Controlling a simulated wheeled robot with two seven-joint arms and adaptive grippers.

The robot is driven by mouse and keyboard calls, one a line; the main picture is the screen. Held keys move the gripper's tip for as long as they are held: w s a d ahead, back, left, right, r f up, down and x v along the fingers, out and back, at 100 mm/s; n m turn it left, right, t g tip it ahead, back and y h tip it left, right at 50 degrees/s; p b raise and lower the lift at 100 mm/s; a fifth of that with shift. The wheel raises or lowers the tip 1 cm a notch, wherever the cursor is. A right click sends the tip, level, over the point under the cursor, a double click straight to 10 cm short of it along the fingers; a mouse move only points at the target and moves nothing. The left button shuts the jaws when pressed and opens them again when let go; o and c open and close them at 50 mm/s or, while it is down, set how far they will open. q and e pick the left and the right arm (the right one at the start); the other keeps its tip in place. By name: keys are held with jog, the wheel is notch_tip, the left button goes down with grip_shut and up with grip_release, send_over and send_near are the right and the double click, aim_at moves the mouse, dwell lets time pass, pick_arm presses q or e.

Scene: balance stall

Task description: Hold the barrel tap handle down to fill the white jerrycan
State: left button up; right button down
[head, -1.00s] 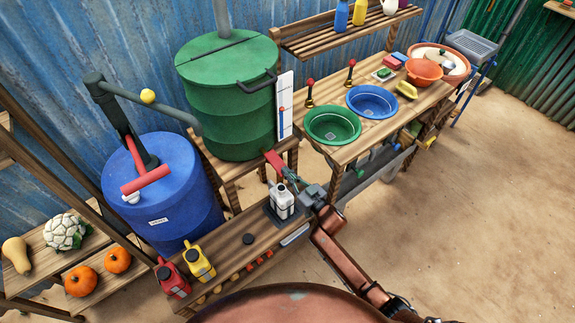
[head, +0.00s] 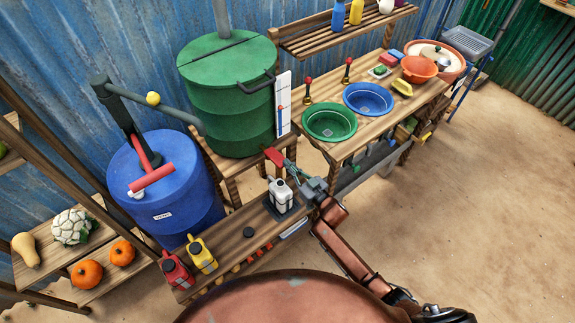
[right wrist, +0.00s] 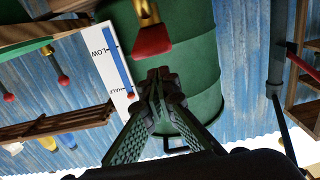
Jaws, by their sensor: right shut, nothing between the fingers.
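The green barrel (head: 232,120) stands on a wooden stand. Its red tap handle (head: 274,156) sticks out at the lower front, and in the right wrist view the handle (right wrist: 152,42) has a brass stem. My right gripper (head: 289,168) is shut and empty right beside the handle. In the right wrist view its fingertips (right wrist: 158,78) are close to the handle's end; I cannot tell whether they touch. The white jerrycan (head: 280,196) stands upright on a dark pad on the low bench, below the tap. The left gripper is out of view.
A level gauge (head: 283,98) stands beside the barrel. Red (head: 175,268) and yellow (head: 201,255) jerrycans and a dark cap (head: 248,232) are on the low bench (head: 225,252). A blue barrel (head: 180,210) with a pump stands left. A basin table is at right.

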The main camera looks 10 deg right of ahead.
jog(key=v, duration=0.9)
jog(key=shift+w, duration=0.1)
jog(key=s+d+f+m+g+h, duration=0.15)
jog(key=d+f, duration=0.35)
jog(key=f, duration=0.6)
jog(key=s+d+f+m+g+h, duration=0.1)
jog(key=s+d+f+h, duration=0.25)
jog(key=f, duration=0.75)
jog(key=s+d+f+g+h, duration=0.1)
jog(key=s+d+f, duration=0.25)
jog(key=f, duration=0.25)
jog(key=s+d+f+m+g, duration=0.1)
jog(key=s+d+f+g, duration=0.1)
jog(key=s+f, duration=0.35)
jog(key=s+d+f+g+h, duration=0.1)
jog(key=s+d+f, duration=0.1)
jog(key=s+f, duration=0.3)
jog(key=s+d+f+g, duration=0.1)
jog(key=s+f, duration=0.5)
jog(key=s, duration=0.6)
jog(key=s+d+f+g+h, duration=0.1)
jog(key=s+f+g, duration=0.3)
jog(key=s, duration=0.9)
jog(key=s+d+f+m+g, duration=0.1)
jog(key=s+f+g, duration=0.2)
jog(key=s+f, duration=0.5)
jog(key=s, duration=0.5)
jog(key=shift+s+f+h, duration=0.2)
jog(key=shift+f+h, duration=0.1)
jog(key=shift+h, duration=0.1)
